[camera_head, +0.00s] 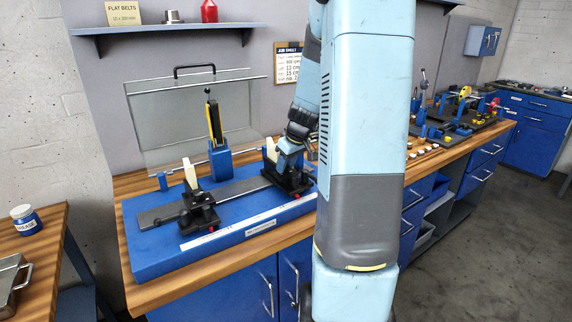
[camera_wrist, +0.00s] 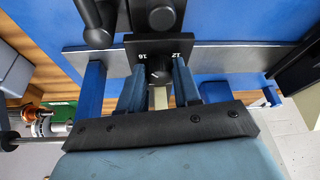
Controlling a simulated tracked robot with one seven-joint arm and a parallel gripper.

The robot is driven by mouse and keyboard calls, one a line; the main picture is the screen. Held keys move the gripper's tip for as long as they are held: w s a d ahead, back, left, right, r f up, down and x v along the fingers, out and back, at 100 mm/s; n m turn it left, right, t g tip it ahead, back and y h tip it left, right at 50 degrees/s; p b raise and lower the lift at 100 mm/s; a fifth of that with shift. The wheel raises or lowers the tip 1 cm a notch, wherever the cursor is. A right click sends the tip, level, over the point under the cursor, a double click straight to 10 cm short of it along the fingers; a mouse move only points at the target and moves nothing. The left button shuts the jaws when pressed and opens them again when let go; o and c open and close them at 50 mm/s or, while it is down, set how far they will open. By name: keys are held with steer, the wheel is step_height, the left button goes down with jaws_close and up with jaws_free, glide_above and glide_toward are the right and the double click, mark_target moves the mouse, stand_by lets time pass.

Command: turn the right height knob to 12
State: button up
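In the head view the balancing stand has a blue base (camera_head: 150,250), a grey rail (camera_head: 240,190), a left black support (camera_head: 200,212) and a right black support (camera_head: 290,180). My gripper (camera_head: 291,148) is down at the right support and hides part of it. In the wrist view the black height knob (camera_wrist: 159,72) sits between the two blue fingers of my gripper (camera_wrist: 158,82). The fingers flank it closely; whether they press on it is unclear. The black plate (camera_wrist: 185,46) behind it shows 16 left and 12 right. The knob's pointer cannot be made out.
A clear hinged guard (camera_head: 185,110) stands behind the base. A blue post with a black handle (camera_head: 218,150) rises mid-base. A dark cylindrical handle (camera_wrist: 97,25) lies close to the knob's upper left. A job sheet (camera_head: 288,62) hangs on the wall.

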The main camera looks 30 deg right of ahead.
steer(key=c, duration=0.5)
steer(key=shift+a+m+h, duration=0.2)
steer(key=shift+m+h, duration=0.6)
steer(key=shift+m, duration=1.3)
steer(key=shift+c, duration=0.2)
steer(key=o, duration=1.1)
steer(key=shift+c, duration=0.2)
steer(key=shift+r, duration=0.1)
steer(key=v, duration=1.3)
steer(key=shift+s+r, duration=0.2)
steer(key=shift+s, duration=0.05)
steer(key=shift+a, duration=0.1)
